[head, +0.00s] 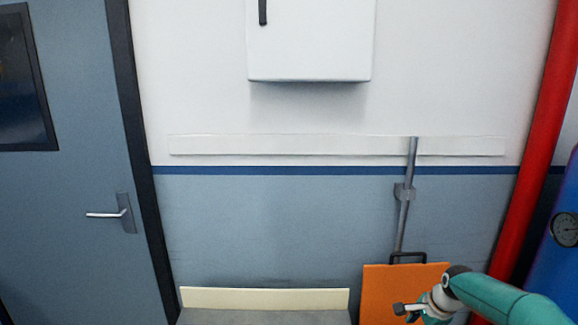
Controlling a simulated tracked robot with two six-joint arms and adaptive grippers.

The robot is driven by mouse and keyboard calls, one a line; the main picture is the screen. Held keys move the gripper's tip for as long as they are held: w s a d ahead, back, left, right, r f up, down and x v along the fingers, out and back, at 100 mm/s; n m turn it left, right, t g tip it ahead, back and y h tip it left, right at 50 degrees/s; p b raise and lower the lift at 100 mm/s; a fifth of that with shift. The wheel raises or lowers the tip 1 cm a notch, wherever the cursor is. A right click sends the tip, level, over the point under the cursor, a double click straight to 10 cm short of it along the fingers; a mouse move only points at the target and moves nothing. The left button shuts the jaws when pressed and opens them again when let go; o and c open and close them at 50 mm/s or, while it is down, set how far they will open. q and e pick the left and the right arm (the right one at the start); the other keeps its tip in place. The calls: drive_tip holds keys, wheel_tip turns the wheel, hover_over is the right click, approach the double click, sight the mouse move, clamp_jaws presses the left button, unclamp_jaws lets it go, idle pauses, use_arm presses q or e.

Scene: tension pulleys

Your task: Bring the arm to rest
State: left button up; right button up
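My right arm (500,297) is teal and comes in from the lower right corner. Its wrist end, with pale and dark metal parts, is at the bottom edge, in front of an orange panel. My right gripper (408,309) shows only in small part there, partly cut off by the bottom edge. I cannot tell whether it is open or shut, and no held object shows. My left arm and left gripper are not in view.
The orange panel (388,286) with a dark handle stands against the wall below a grey pipe (404,218). A red pipe (530,150) and a blue tank (556,262) with a gauge are at right. A grey door (75,215) is at left. A white cabinet (312,45) hangs above.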

drive_tip(key=s+a+f+n+g+y, duration=0.2)
drive_tip(key=s+a+f+n+g, duration=0.25)
drive_tip(key=s+a+f, duration=1.15)
drive_tip(key=s+a+f+n, duration=0.2)
drive_tip(key=s+n, duration=0.3)
drive_tip(key=s, duration=0.4)
drive_tip(key=s+a+f+n+t, duration=0.1)
drive_tip(key=s+a+f+n, duration=0.1)
drive_tip(key=s+n, duration=0.3)
drive_tip(key=shift+s+a+f+y+b, duration=0.15)
drive_tip(key=shift+s+f+y+b, duration=0.45)
drive_tip(key=shift+s, duration=1.25)
drive_tip(key=shift+f+n+t, duration=0.2)
drive_tip(key=shift+n+t, duration=0.05)
